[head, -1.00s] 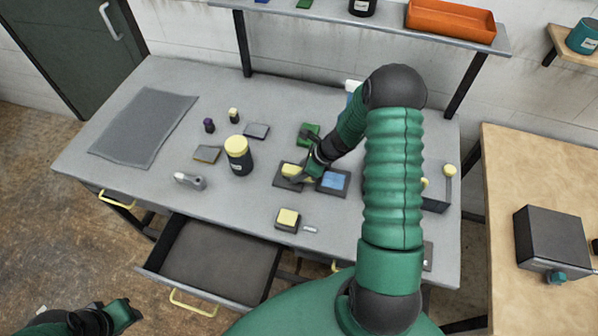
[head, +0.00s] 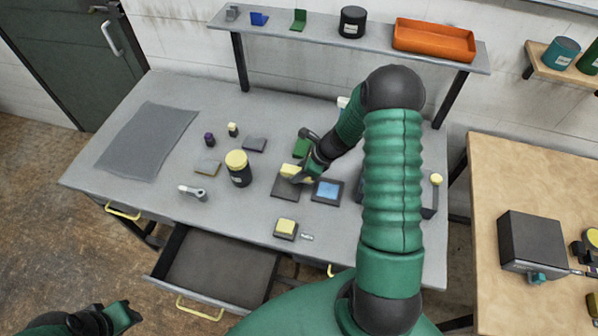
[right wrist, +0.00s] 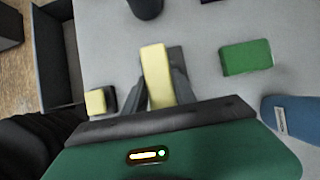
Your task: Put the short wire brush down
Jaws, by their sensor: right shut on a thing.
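My right gripper (head: 294,178) is shut on a yellow-handled piece, which I take to be the short wire brush (head: 288,169). In the right wrist view its yellow block (right wrist: 155,75) stands between the two dark fingers. It is low over a dark square pad (head: 283,190) on the grey workbench (head: 230,225). The gripper hides its lower side, so I cannot tell whether it touches the pad. My left gripper (head: 128,317) is at the lower left, away from the bench; its jaws do not show clearly.
A blue-faced dark square (head: 328,190) lies right of the pad, a green block (head: 302,147) behind. A yellow-topped block (head: 286,226) sits in front, a yellow-lidded jar (head: 238,168) left. The drawer (head: 215,268) is open and looks empty. The bench's front left is fairly clear.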

